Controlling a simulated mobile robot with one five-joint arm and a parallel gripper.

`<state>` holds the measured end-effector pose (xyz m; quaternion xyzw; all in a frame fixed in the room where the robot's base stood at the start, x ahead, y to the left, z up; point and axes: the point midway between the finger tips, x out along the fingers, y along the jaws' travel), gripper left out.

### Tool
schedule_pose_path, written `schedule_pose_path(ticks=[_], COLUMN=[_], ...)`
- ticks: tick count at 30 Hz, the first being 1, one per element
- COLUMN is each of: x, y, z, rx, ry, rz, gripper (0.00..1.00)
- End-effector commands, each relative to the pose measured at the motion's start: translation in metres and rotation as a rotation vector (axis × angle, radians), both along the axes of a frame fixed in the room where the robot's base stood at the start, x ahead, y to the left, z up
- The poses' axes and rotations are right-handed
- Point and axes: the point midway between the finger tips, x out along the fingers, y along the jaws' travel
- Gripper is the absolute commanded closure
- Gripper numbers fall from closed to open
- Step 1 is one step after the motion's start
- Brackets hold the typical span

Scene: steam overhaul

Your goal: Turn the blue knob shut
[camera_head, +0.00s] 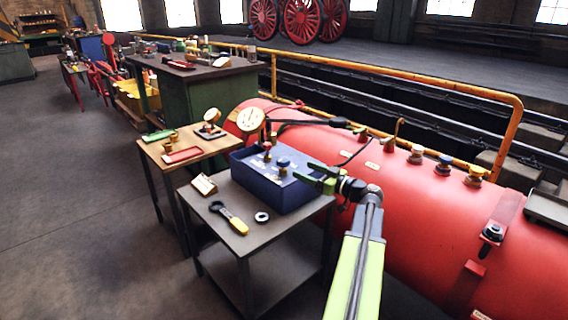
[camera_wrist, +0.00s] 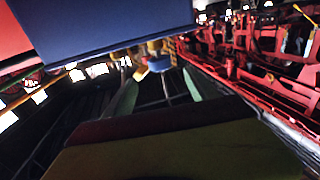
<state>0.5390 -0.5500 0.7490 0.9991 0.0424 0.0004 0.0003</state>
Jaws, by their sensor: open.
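The blue knob (camera_head: 283,164) stands on top of a dark blue box (camera_head: 262,196) on the small grey table. A red knob (camera_head: 267,148) stands beside it, farther back. My gripper (camera_head: 302,170) reaches in from the right, level with the box top, its two green fingers open and empty. In the wrist view the blue knob (camera_wrist: 160,64) shows ahead, between and just beyond the fingertips (camera_wrist: 159,80), on a brass-coloured stem. I see no contact with it. The box (camera_wrist: 110,22) fills the upper left there.
A wooden-topped table with a gauge (camera_head: 250,119) stands behind. A big red boiler (camera_head: 420,200) lies close on the right.

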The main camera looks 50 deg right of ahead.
Motion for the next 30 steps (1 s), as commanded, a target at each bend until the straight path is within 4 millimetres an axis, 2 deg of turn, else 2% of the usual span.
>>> schedule_pose_path(ticks=[1, 6, 12, 18, 25, 30], x=[0.015, 0.057, 0.095, 0.108, 0.108, 0.108], y=[0.001, 0.004, 0.007, 0.009, 0.009, 0.009], z=[0.0, 0.0, 0.0, 0.0, 0.0, 0.0], rx=[0.0, 0.0, 0.001, 0.001, 0.001, 0.001], ry=[0.0, 0.0, 0.001, 0.001, 0.001, 0.001], rz=[0.004, 0.004, 0.002, 0.0, -0.001, -0.001], gripper=[0.33, 0.33, 0.33, 0.33, 0.33, 0.54])
